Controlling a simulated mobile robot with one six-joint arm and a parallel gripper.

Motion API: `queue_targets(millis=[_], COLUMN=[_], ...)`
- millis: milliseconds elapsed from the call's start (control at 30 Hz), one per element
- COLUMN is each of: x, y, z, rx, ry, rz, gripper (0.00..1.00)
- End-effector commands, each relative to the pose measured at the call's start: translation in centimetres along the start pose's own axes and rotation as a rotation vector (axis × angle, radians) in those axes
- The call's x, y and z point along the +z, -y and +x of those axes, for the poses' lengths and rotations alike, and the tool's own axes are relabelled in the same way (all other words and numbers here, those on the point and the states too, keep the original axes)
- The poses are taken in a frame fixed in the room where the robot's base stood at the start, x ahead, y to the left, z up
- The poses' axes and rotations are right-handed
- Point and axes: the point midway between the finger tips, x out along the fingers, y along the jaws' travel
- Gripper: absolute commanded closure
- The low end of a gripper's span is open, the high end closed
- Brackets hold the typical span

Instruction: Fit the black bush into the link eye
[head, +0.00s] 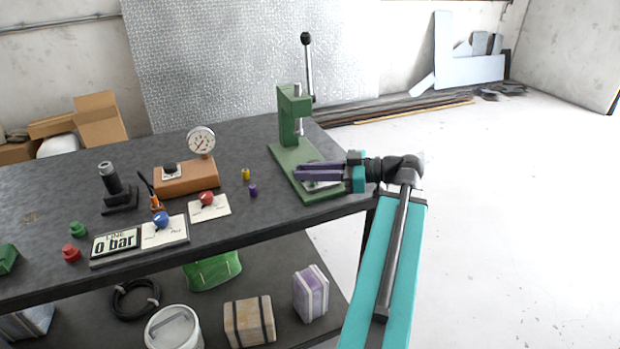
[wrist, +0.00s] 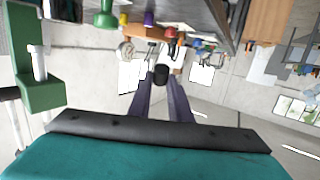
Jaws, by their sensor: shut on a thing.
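My gripper (head: 298,173) reaches in from the right over the base of the green press (head: 290,118), its purple fingers pointing left. In the wrist view, my gripper (wrist: 161,82) is shut on the black bush (wrist: 161,74), a small dark cylinder held at the fingertips. In the head view I cannot make out the bush. A pale metal piece (head: 322,185) lies on the press base below the fingers, partly hidden by them; it may be the link, but I cannot make out its eye. The press (wrist: 40,90) also shows at the left of the wrist view.
A yellow bush (head: 246,174) and a purple bush (head: 253,190) stand on the dark bench left of the press. A gauge (head: 201,141) on a brown block and a panel with a blue knob (head: 161,220) are further left. The press lever (head: 308,70) stands upright.

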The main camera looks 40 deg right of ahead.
Motion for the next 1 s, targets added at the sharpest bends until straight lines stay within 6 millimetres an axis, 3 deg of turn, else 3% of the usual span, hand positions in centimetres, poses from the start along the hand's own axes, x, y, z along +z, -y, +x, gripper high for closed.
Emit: queue_targets(millis=[1000], x=[-0.1], y=[1.9], z=[0.1], rx=[0.0], ry=[0.0], rz=[0.0], gripper=[1.0])
